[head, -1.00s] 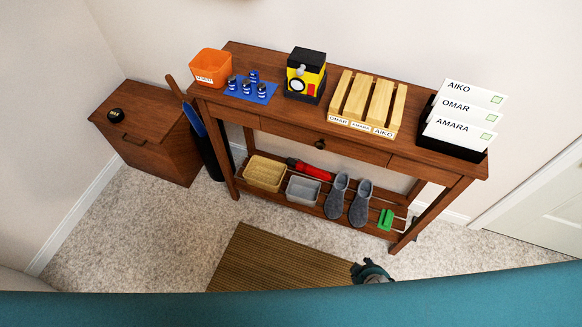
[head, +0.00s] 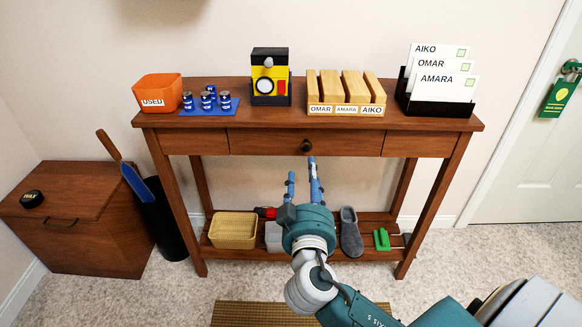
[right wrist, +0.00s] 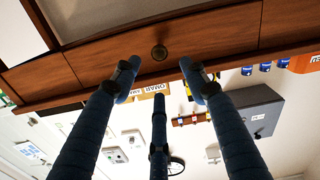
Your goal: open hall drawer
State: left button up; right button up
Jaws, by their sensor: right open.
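The hall drawer (head: 270,142) is the wide wooden front in the middle of the console table, flush with the frame and closed. Its dark round knob (head: 307,145) sits at the centre; it also shows in the right wrist view (right wrist: 159,52), between and beyond my fingertips. My right gripper (head: 301,170) is open and empty, its blue fingers pointing up toward the knob from just below and in front. In the right wrist view my fingers (right wrist: 162,74) are spread, with no visible contact with the knob. My left gripper is not in view.
On the console table (head: 220,118) stand an orange bin (head: 158,93), a yellow-black machine (head: 270,78), a wooden slotted rack (head: 345,92) and a black card holder (head: 437,105). The lower shelf holds a basket (head: 233,230) and slippers (head: 350,232). A wooden chest (head: 85,225) stands left.

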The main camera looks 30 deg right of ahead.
aim_at(306, 149)
jog(key=x, duration=1)
jog(key=shift+w+d, duration=0.25)
grip_shut()
